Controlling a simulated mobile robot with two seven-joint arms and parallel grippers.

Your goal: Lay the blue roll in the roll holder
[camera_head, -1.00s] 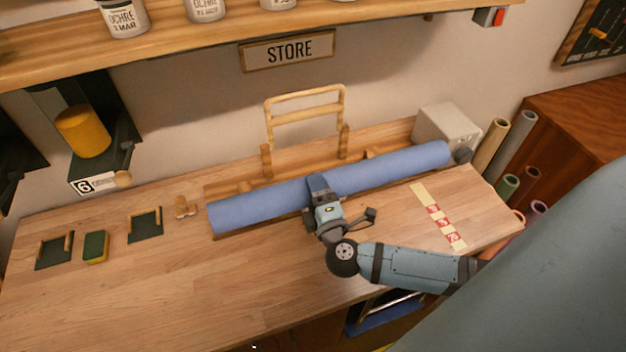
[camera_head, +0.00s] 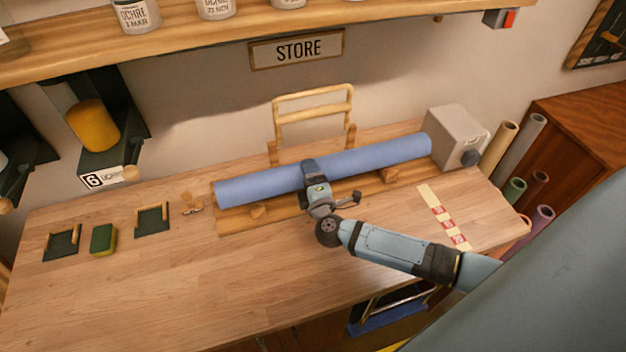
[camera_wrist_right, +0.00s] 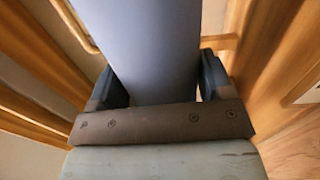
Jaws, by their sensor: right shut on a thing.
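The blue roll (camera_head: 380,156) lies lengthwise across the wooden roll holder (camera_head: 232,226) at the back of the table. My right gripper (camera_head: 309,172) is shut on the roll near its middle. In the right wrist view the roll (camera_wrist_right: 150,50) runs between the two fingers (camera_wrist_right: 158,85). My left gripper is not in view.
A wooden frame (camera_head: 314,116) stands behind the roll. A grey box (camera_head: 455,135) is close to the roll's right end. A green sponge (camera_head: 104,239) and small dark trays (camera_head: 152,219) lie at the left. The front of the table (camera_head: 200,285) is clear.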

